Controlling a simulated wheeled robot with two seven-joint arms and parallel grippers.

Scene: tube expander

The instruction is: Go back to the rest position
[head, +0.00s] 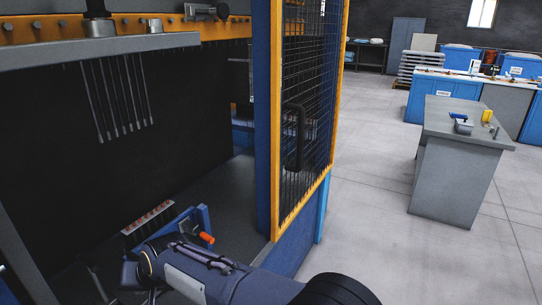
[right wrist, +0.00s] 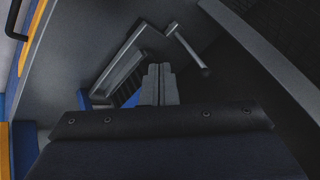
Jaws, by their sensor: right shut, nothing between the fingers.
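The tube expander machine, with an orange upper beam (head: 150,27), fills the left of the head view. Several thin grey rods (head: 118,95) hang in a row under its grey plate. My right arm (head: 200,272) reaches into the machine's lower part from the bottom of the head view. In the right wrist view my right gripper (right wrist: 160,72) is shut and empty, close to a grey angled bracket (right wrist: 125,62) and a grey bar with a rounded end (right wrist: 187,48). I cannot tell whether it touches them. My left gripper is not in view.
A mesh door (head: 305,110) with an orange frame stands open right of the arm. A blue fixture with an orange-red knob (head: 206,238) sits beside the arm. A grey table (head: 450,150) holds small items at the right. Open floor (head: 375,185) lies between.

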